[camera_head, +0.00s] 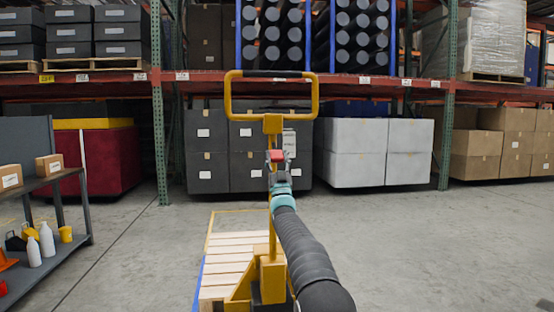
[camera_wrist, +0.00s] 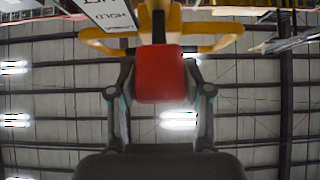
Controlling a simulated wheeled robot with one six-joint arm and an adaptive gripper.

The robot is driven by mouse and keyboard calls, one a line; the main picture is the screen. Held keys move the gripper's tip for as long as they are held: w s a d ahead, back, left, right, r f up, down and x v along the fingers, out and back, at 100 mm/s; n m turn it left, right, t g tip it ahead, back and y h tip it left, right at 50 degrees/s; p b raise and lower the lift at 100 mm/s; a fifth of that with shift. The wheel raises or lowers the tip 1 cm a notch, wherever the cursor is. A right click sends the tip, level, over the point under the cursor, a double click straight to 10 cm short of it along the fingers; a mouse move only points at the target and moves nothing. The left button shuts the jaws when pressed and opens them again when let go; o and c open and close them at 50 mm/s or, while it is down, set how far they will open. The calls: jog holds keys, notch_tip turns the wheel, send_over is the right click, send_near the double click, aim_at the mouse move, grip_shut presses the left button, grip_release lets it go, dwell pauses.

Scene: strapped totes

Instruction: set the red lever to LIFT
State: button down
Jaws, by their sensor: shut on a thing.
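The red lever (camera_head: 276,155) is on the yellow post of a pallet jack (camera_head: 272,124), below its loop handle. It also shows in the wrist view as a red block (camera_wrist: 160,75) between my two fingers. My gripper (camera_head: 278,168) is shut on it, with one finger on each side (camera_wrist: 161,88). A white label plate (camera_wrist: 104,14) is beside the lever at the top of the wrist view.
A wooden pallet (camera_head: 222,268) lies at the jack's foot. A shelf cart (camera_head: 50,182) with bottles and boxes stands at left. Racking with dark totes (camera_head: 206,150) and white totes (camera_head: 357,150) spans the back. The floor (camera_head: 430,240) at right is clear.

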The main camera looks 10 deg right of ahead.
jog(key=shift+c, duration=2.4)
grip_release()
jog(key=shift+f, duration=0.15)
jog(key=v, duration=1.1)
jog(key=shift+s+f, duration=0.2)
jog(key=shift+s, duration=0.1)
